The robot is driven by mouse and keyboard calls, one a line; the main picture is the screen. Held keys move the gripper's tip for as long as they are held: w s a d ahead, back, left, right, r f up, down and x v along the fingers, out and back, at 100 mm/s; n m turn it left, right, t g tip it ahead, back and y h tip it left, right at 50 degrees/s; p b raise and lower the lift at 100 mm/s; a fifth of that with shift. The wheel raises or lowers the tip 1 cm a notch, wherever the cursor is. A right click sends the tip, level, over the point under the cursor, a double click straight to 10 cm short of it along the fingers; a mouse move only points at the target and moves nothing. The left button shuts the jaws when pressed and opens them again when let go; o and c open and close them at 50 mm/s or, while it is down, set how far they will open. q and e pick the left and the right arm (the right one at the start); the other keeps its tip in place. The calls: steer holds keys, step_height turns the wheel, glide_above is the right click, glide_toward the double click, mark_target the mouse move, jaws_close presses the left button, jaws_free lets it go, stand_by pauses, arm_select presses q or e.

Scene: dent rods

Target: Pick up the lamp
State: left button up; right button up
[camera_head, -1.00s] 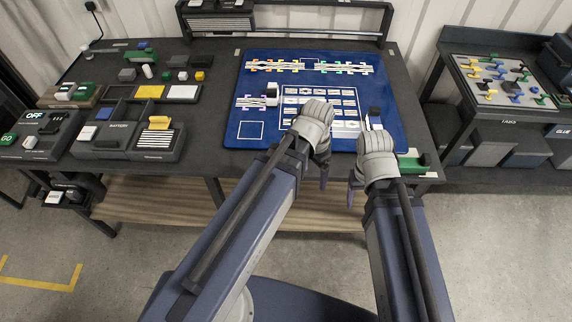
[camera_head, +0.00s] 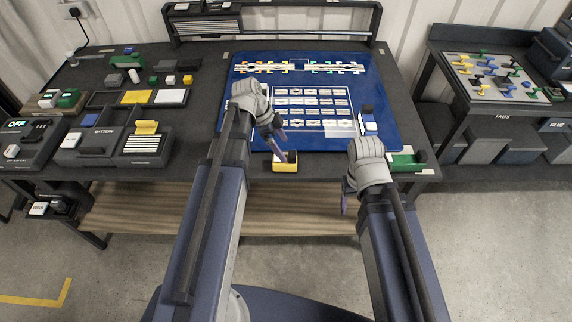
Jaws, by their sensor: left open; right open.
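I cannot tell for certain which object is the lamp. A small yellow block with a dark top (camera_head: 285,166) stands at the front edge of the table, just below the blue board. My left gripper (camera_head: 279,143) is open, its purple fingers over the board's front edge, close above and beside the yellow block; I cannot tell whether they touch. A blue-and-white device with a dark top (camera_head: 369,124) stands on the right part of the board. My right gripper (camera_head: 347,200) is open and empty in front of the table edge, its fingers partly hidden by its grey housing.
The blue board (camera_head: 390,100) carries rows of white cards and rods. A green-and-white piece (camera_head: 405,161) lies at the table's front right. Battery and switch boxes (camera_head: 90,147) stand at the left. A side table (camera_head: 475,105) with coloured tabs is at the right.

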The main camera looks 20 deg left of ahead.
arm_select(q)
steer(key=shift+b+x, duration=2.65)
steer(key=shift+x, duration=0.6)
steer(key=shift+s, duration=0.15)
steer(key=shift+r, duration=0.1)
steer(key=shift+c, duration=0.4)
jaws_close()
